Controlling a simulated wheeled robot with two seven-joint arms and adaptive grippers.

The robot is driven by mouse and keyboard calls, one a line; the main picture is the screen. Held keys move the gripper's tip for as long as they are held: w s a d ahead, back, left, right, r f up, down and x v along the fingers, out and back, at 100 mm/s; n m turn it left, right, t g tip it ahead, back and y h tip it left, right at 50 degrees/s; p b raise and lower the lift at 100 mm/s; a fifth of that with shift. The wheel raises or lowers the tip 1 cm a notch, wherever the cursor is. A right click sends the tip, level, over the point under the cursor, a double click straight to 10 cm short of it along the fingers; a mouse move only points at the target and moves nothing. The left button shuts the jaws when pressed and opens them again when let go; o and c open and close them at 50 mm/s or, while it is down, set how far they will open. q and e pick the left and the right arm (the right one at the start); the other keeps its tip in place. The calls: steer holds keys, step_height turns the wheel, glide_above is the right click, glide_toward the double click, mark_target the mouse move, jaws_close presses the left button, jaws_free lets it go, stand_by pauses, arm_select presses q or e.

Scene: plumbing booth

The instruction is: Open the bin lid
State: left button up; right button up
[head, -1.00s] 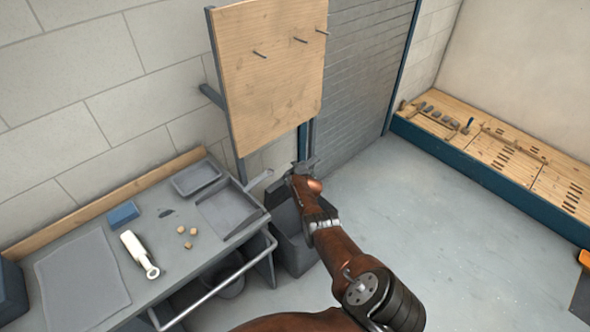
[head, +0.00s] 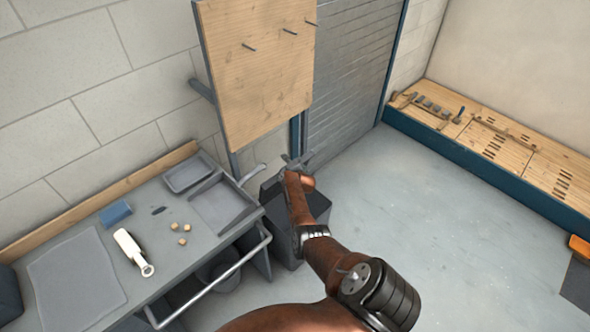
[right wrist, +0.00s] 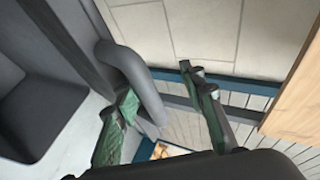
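The dark grey bin (head: 318,208) stands on the floor at the right end of the bench, partly hidden by my right arm. Its top looks dark; I cannot tell lid from opening there. My right gripper (head: 297,162) is above the bin's far side, with its fingers spread. In the right wrist view the gripper (right wrist: 165,112) is open, with two green-padded fingers apart. A curved dark grey bar handle (right wrist: 133,75) runs close beside the left finger; I cannot tell if they touch. My left gripper is out of view.
The floor (head: 400,220) to the right is clear.

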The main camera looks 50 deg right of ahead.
steer(key=shift+s+d+r, duration=0.25)
steer(key=shift+s+r, duration=0.1)
steer(key=shift+s, duration=0.25)
steer(key=v, duration=0.9)
steer(key=shift+s, duration=0.1)
